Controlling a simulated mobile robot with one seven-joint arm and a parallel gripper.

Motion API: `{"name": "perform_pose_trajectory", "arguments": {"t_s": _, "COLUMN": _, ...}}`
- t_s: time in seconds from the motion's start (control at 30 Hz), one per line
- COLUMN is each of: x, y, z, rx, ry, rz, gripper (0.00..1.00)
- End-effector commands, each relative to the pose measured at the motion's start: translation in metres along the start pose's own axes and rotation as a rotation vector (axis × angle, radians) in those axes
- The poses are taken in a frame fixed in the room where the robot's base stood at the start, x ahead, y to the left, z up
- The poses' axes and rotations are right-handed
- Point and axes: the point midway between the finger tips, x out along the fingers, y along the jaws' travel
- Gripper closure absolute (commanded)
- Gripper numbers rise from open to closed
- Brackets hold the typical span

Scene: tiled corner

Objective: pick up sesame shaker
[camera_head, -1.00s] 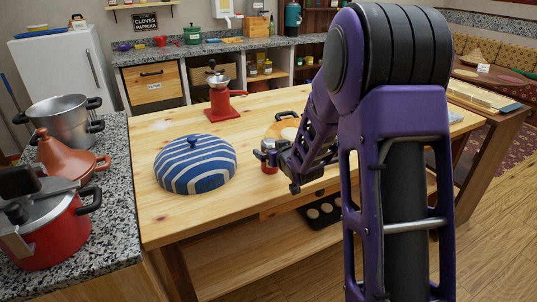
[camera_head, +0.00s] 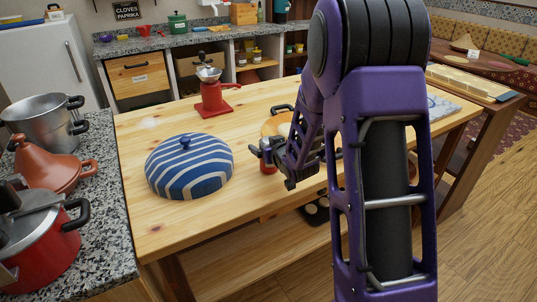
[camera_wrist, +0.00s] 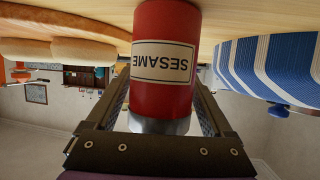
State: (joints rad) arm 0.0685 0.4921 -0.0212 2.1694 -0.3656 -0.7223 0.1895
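The sesame shaker (camera_wrist: 163,95) is a red cylinder with a metal cap and a cream SESAME label, upside down in the wrist view. In the head view its red body (camera_head: 268,168) shows at my gripper on the wooden table. My gripper (camera_head: 267,152) is low over the table, right of the blue-striped dome. In the wrist view my gripper's fingers (camera_wrist: 163,100) flank the shaker on both sides, close to its walls. I cannot tell whether they press on it. The shaker appears upright, its base at the tabletop.
The blue-striped dome (camera_head: 190,168) stands left of the shaker. A red grinder (camera_head: 214,92) stands behind on the wooden table (camera_head: 150,225). A round board (camera_head: 277,125) with bread lies behind my gripper. Pots (camera_head: 45,125) crowd the granite counter at left.

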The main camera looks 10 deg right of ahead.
Motion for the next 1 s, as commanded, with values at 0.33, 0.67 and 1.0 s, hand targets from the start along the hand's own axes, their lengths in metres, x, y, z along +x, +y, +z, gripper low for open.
{"name": "perform_pose_trajectory", "arguments": {"t_s": 0.33, "x": 0.0, "y": 0.0, "z": 0.0, "rx": 0.0, "ry": 0.0, "rz": 0.0, "gripper": 0.79}}
{"name": "perform_pose_trajectory", "arguments": {"t_s": 0.67, "x": 0.0, "y": 0.0, "z": -0.002, "rx": 0.0, "ry": 0.002, "rz": 0.0, "gripper": 0.99}}
{"name": "perform_pose_trajectory", "arguments": {"t_s": 1.0, "x": -0.022, "y": 0.0, "z": -0.054, "rx": -0.002, "ry": 0.006, "rz": 0.001, "gripper": 0.99}}
